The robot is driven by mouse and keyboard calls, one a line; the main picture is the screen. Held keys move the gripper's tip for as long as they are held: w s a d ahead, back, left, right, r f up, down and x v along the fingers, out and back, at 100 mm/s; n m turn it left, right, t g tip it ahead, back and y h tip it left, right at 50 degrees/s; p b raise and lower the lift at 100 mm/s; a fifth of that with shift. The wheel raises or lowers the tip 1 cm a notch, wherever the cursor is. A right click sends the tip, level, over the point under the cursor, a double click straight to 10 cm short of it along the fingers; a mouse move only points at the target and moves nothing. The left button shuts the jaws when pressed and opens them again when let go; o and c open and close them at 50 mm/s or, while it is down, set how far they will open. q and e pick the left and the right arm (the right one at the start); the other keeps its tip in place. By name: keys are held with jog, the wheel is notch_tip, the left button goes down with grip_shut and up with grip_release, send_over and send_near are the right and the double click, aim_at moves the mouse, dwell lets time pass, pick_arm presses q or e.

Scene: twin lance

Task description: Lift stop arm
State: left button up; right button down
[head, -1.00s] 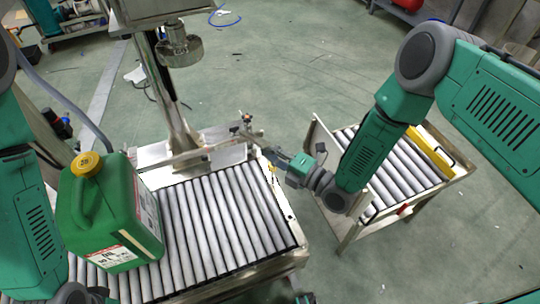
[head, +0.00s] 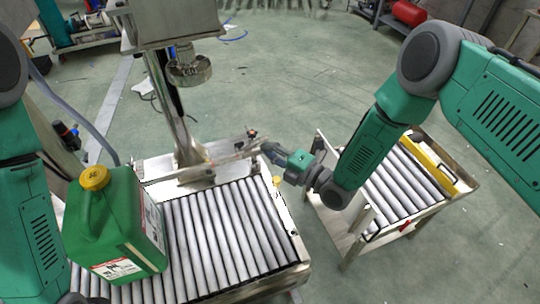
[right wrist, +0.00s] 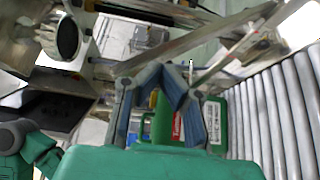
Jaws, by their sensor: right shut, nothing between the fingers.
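The stop arm (head: 225,159) is a long, thin metal bar across the back of the roller conveyor, below the filling head. It also crosses the upper part of the right wrist view (right wrist: 195,40). My right gripper (head: 268,149) is at the bar's right end, shut with nothing between its fingers. In the right wrist view the fingers (right wrist: 164,72) come together just below the bar; I cannot tell whether they touch it. A green jerrycan (head: 112,232) with a yellow cap stands on the rollers at the left. My left gripper is out of view.
The roller conveyor (head: 222,225) is bare right of the jerrycan. The filling head (head: 190,68) hangs above its back. A second roller cart (head: 400,190) with a yellow bar (head: 432,166) stands at right, across a gap. Open floor lies behind.

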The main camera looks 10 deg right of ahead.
jog(key=shift+w+r, duration=0.1)
jog(key=shift+w, duration=0.05)
jog(key=shift+w+a+r, duration=0.2)
jog(key=shift+w+r, duration=0.65)
jog(key=shift+w, duration=0.2)
jog(key=shift+w+a+r, duration=0.2)
jog(key=shift+w+r, duration=0.6)
jog(key=shift+w, duration=0.25)
jog(key=shift+w+a+r+b, duration=0.15)
jog(key=shift+w+r+b, duration=0.2)
jog(key=shift+w, duration=0.45)
jog(key=shift+w+a+r+b, duration=0.2)
jog(key=shift+w+r, duration=0.25)
jog(key=shift+w, duration=0.35)
jog(key=shift+w+a+r+b, duration=0.2)
jog(key=shift+w+r, duration=0.2)
jog(key=shift+w, duration=0.5)
jog(key=w+b, duration=0.2)
jog(key=w, duration=0.1)
jog(key=w+a+r+b, duration=0.1)
jog(key=w, duration=0.1)
jog(key=shift+r+b, duration=0.1)
jog(key=shift+b, duration=0.25)
